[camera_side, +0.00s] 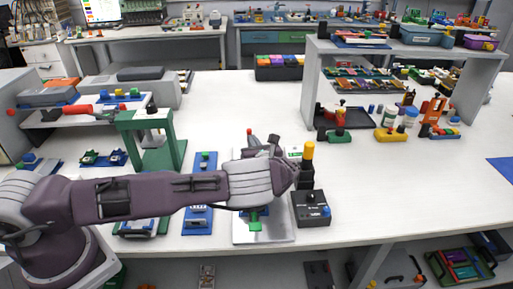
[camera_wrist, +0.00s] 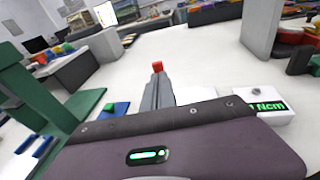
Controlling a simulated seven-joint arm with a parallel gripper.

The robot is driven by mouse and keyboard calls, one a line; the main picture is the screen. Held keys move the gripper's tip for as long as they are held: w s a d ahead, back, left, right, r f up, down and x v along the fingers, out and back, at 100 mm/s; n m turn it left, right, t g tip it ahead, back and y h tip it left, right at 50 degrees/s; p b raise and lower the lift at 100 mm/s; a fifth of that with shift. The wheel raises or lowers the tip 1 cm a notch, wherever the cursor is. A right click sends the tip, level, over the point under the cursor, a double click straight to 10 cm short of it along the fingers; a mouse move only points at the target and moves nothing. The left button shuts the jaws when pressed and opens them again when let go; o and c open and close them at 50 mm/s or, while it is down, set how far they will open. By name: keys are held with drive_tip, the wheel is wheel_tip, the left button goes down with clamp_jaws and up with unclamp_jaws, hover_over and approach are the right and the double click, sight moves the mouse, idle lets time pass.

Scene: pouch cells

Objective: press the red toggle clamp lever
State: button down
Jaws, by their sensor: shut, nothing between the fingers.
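A red tip (camera_wrist: 157,66), which looks like the end of the toggle clamp lever, shows in the wrist view just beyond my gripper (camera_wrist: 158,88). My gripper's grey fingers are shut and empty; I cannot tell whether they touch the lever. In the side view the red tip (camera_side: 250,131) stands up behind my wrist. A metal plate (camera_side: 280,236) with a green piece (camera_side: 255,222) lies below my wrist. My wrist hides the rest of the clamp and my fingers in the side view.
A green press frame (camera_side: 155,150) stands to the left. A white device with a green display (camera_wrist: 266,106) is at the right in the wrist view.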

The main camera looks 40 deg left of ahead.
drive_tip(key=shift+w+a, duration=0.15)
drive_tip(key=shift+a, duration=0.1)
idle(0.3)
